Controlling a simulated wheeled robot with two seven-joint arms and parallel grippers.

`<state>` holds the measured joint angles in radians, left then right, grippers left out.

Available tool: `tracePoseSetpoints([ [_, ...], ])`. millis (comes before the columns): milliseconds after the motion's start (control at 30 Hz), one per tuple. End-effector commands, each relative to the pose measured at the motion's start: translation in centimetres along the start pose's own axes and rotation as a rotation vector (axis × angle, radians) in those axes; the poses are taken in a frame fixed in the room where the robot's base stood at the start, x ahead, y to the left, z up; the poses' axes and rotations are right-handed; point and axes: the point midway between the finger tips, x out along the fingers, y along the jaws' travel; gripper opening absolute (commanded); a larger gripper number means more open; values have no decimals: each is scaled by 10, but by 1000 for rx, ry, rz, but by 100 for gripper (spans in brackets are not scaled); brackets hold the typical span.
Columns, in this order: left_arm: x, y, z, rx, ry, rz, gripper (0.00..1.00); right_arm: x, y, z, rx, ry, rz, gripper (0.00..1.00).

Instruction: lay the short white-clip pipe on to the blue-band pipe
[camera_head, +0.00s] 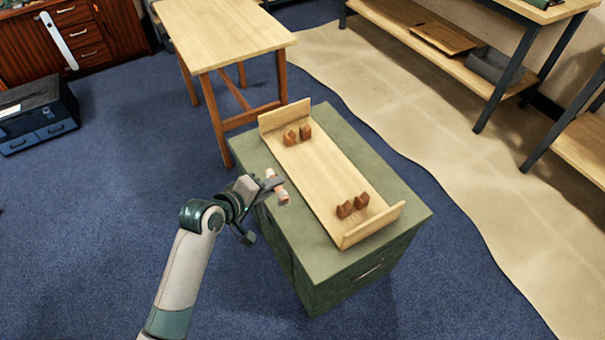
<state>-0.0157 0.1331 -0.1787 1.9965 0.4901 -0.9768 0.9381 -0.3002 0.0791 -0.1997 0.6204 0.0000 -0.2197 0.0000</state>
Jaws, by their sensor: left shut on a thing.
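My left gripper (266,188) reaches in from the left and is over the left edge of the green cabinet. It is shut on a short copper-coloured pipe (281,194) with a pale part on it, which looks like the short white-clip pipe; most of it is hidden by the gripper. I cannot make out a blue-band pipe anywhere in this view. A wooden cradle (322,178) with raised end boards lies on the cabinet, to the right of the gripper. Its brown notched blocks stand in two pairs, far (298,134) and near (353,205), with no pipe seen on them. My right gripper is out of view.
The green cabinet (400,200) has bare top around the cradle. A wooden table (225,35) stands behind it. Shelving (450,50) is at the upper right, a dark toolbox (38,115) at the left. Blue carpet (110,190) is clear on the left.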

Motion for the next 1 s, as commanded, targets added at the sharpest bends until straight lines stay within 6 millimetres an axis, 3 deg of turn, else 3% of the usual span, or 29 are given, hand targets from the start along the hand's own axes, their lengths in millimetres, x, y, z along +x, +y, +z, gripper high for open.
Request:
tracePoseSetpoints([
  [33,-22,11,-21,25,-12,8,0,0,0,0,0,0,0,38],
  [200,-95,48,-57,89,-116,31,0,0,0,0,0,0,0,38],
  [300,-133,66,-63,126,-183,46,0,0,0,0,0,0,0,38],
  [433,-170,80,-63,164,-252,64,0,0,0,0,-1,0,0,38],
  [633,-196,88,-60,190,-309,77,0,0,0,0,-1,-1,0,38],
  [933,-198,89,-59,192,-315,80,0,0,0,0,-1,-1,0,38],
  [967,-198,89,-59,192,-315,80,0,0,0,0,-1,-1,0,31],
  [1000,-198,89,-59,192,-315,80,0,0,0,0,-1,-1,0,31],
])
